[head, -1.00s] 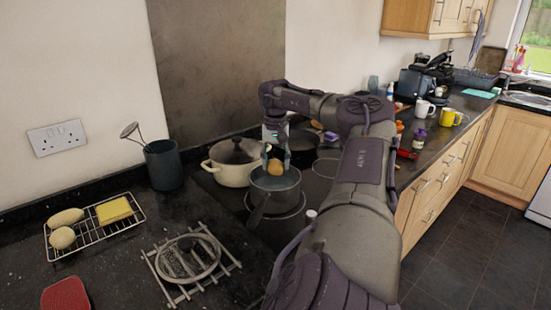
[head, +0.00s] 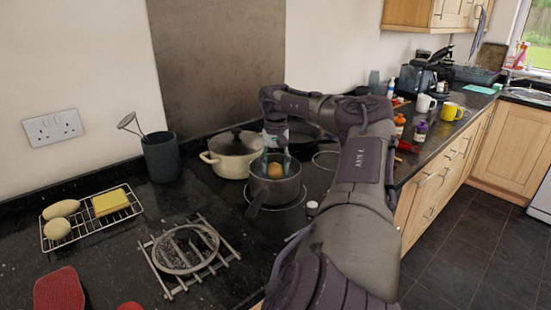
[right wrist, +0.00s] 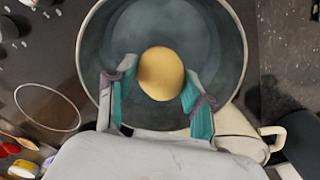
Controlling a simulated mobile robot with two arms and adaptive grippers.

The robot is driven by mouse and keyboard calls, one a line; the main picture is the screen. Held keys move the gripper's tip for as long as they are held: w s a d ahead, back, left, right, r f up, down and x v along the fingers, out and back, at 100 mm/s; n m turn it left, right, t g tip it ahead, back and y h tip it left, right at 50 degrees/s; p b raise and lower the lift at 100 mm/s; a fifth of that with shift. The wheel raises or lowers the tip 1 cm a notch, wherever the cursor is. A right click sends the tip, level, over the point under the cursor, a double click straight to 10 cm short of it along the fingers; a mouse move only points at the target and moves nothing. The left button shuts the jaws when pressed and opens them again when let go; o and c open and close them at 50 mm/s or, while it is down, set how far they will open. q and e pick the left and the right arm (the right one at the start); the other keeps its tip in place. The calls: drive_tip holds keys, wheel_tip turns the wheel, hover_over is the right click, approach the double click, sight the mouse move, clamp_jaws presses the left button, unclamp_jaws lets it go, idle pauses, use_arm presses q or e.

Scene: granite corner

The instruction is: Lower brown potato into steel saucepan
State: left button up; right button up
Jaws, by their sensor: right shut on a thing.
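The brown potato (head: 276,171) is between the fingers of my right gripper (head: 275,163), which is shut on it. The steel saucepan (head: 268,190) stands on the hob, its handle toward the front left. In the head view the potato is down at the pan's mouth, its lower part hidden by the near wall. In the right wrist view the potato (right wrist: 161,73) is over the pan's interior, inside the rim of the saucepan (right wrist: 242,45), with the right gripper's fingers (right wrist: 155,88) on either side. I cannot tell whether it touches the bottom. My left gripper is not in view.
A lidded cream pot (head: 232,155) stands close behind the saucepan to the left. A wire rack (head: 92,222) with two pale potato-like items and a yellow sponge (head: 110,202) is at the left. A metal trivet (head: 185,250) lies in front. Bottles and mugs stand at the right.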

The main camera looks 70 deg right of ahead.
drive_tip(key=shift+f+b, duration=1.75)
drive_tip(key=shift+f, duration=0.75)
idle(1.3)
drive_tip(key=o, duration=1.3)
drive_tip(key=shift+c, duration=0.2)
wheel_tip(320, 180, up, 12)
drive_tip(key=shift+r, duration=0.1)
